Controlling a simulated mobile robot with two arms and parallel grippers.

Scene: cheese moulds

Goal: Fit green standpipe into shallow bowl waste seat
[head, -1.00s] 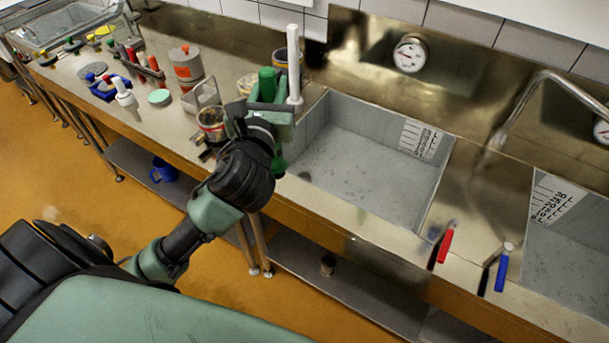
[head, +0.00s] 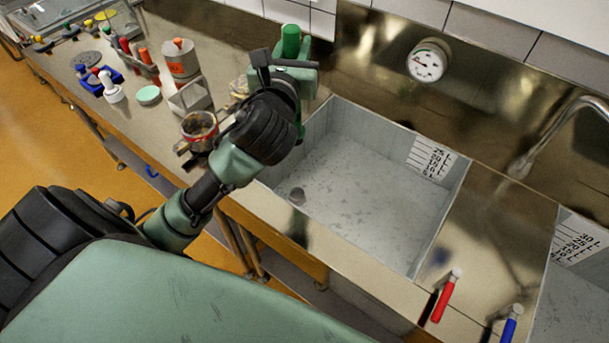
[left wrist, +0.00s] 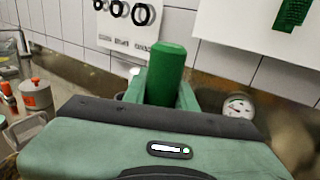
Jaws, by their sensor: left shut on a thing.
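My left gripper (head: 287,68) is shut on the green standpipe (head: 291,40) and holds it roughly upright by the left end of the nearer sink bowl (head: 365,185). The pipe's top stands above the fingers; most of its length is hidden by the gripper and wrist. In the left wrist view the pipe (left wrist: 166,72) sits between the two fingers. A dark round fitting (head: 297,196), possibly the waste seat, shows in that bowl's near left part, apart from the pipe. I cannot tell from depth which bowl is the shallow one. My right gripper is out of view.
A second bowl (head: 575,290) lies at the right. Red (head: 443,297) and blue (head: 511,325) handles stand at the front edge. A red-banded container (head: 200,132), a grey canister (head: 180,60) and several small items crowd the counter left. A dial (head: 428,61) is on the back wall.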

